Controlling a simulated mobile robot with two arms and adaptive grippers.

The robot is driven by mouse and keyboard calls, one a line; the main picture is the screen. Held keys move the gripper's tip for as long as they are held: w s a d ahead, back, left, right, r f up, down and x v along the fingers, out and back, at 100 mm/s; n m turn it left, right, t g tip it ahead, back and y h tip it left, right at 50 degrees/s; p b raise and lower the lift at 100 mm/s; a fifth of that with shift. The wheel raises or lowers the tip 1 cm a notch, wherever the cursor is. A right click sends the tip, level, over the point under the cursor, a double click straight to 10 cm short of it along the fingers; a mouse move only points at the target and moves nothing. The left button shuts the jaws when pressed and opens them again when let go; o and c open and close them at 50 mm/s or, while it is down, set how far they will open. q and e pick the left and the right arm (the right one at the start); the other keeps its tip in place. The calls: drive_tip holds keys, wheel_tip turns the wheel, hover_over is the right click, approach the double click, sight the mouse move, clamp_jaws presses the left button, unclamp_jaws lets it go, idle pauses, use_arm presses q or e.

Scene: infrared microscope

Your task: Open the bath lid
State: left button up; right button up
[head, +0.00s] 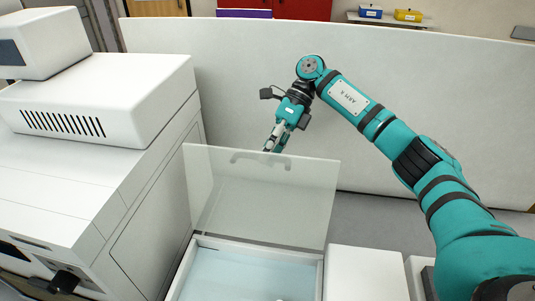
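The bath lid (265,195) is a clear, see-through panel. It stands raised, nearly upright, at the back of the open white bath (212,243), which has a pale blue inside. A grey curved handle (261,157) shows near the lid's top edge. My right gripper (275,146) points down at the lid's top edge, just above the handle. Its fingers look slightly apart, but I cannot tell whether they are open, or whether they touch the lid. I see nothing held in them. My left gripper is out of view.
A large white instrument (150,210) with a vented box (100,110) stands close on the left. A white block (365,272) is right of the bath. A pale partition (420,100) runs behind. The floor between is clear.

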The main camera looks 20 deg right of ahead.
drive_tip(key=v, duration=0.7)
drive_tip(key=shift+w+d+r, duration=0.1)
